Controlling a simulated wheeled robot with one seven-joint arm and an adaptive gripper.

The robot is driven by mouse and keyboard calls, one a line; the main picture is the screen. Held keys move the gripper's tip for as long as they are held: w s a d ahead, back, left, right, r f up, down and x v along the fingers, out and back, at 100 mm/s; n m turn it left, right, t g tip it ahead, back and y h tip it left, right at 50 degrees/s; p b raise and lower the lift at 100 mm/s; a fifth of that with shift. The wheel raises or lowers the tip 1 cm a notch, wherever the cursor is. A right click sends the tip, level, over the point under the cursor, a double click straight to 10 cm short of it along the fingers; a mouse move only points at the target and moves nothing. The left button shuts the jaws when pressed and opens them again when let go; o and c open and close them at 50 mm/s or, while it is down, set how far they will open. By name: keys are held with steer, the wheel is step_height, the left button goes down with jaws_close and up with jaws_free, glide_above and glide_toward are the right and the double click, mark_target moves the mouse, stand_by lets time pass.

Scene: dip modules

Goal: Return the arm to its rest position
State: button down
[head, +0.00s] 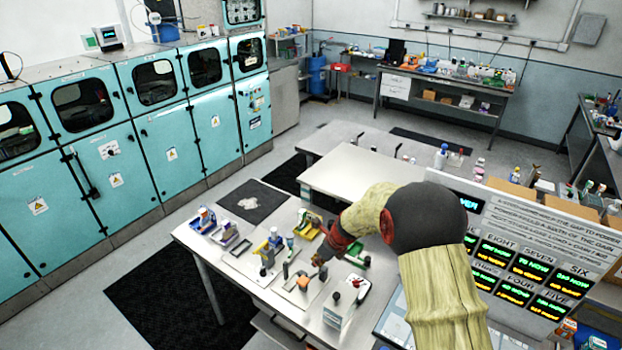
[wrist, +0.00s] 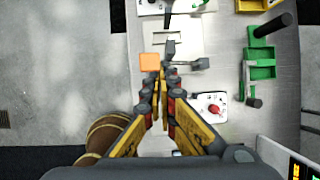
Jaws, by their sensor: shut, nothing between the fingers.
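My arm (head: 440,270) reaches from the lower right over the workbench in the head view, bent at a large dark joint. My gripper (wrist: 160,72) shows in the wrist view with its yellow and dark fingers together and nothing between them. It is above the metal workbench (wrist: 220,140), close to an orange block (wrist: 150,62) and a grey fixture (wrist: 185,57). In the head view the gripper (head: 318,262) is small and partly hidden among the bench items, so its fingertips are hard to make out.
A white box with a red knob (wrist: 213,108) and green fixtures (wrist: 262,65) stand on the bench. A board with lit number displays (head: 530,250) stands at the right, beside my arm. Teal cabinets (head: 110,150) line the left wall. Open floor (head: 100,250) lies between.

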steer(key=s+d+r+n+g+h+b, duration=0.1)
steer(key=s+d+r+n+b, duration=0.2)
steer(key=s+n, duration=0.5)
steer(key=s+d+n+g+b, duration=0.1)
steer(key=s+d+n+b, duration=0.25)
steer(key=s+n, duration=0.5)
steer(key=s+d+r+n+g+h+b, duration=0.15)
steer(key=s+n+b, duration=0.35)
steer(key=s, duration=0.5)
steer(key=s+d+f+n+t+b, duration=0.1)
steer(key=s+d+n+t+b, duration=0.1)
steer(key=s+b, duration=0.5)
steer(key=s+d+f+n+t+h+b, duration=0.1)
steer(key=s+d+f+n+t+b, duration=0.1)
steer(key=s+d+t+b, duration=0.2)
steer(key=s+d+b, duration=0.1)
steer(key=s+b, duration=0.2)
steer(key=b, duration=0.4)
steer(key=shift+s+d+f, duration=0.15)
steer(key=shift+s+d, duration=0.1)
steer(key=shift+s, duration=0.05)
steer(key=c, duration=2.6)
jaws_free()
